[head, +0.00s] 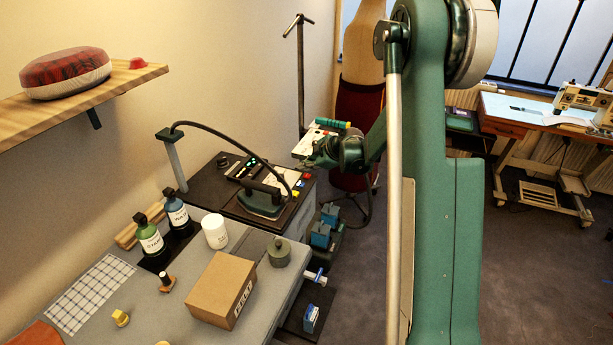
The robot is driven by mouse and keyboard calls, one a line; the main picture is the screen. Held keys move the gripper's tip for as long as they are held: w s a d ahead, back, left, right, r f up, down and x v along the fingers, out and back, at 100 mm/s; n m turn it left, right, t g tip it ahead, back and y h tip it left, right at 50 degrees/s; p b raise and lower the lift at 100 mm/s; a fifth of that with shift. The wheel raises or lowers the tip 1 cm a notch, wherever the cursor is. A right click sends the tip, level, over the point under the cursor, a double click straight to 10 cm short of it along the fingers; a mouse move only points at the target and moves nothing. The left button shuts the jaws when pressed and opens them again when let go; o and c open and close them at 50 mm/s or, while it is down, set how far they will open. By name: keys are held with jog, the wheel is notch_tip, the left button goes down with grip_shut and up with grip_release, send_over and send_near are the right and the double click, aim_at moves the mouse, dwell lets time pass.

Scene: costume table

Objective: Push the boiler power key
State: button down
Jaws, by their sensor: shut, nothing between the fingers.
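The steam iron (262,200) rests on a dark-topped unit (222,207), which I take to be the boiler, at the end of the grey table. A small panel with green lights (246,167) shows behind the iron. Small red, blue and yellow keys (295,194) sit near the unit's right edge; their labels are too small to read, so I cannot tell which is the power key. My gripper (308,163) is shut and empty, close to the red and blue keys in the picture. I cannot tell whether it touches anything.
A hose (215,131) arches from a grey post over the iron. Two labelled bottles (150,238), a white jar (215,231) and a cardboard box (221,289) stand on the grey table. A dress form (358,110) stands behind. Open floor lies to the right.

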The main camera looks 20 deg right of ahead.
aim_at(304, 176)
jog(key=shift+r+p, duration=0.9)
jog(key=shift+r, duration=1.8)
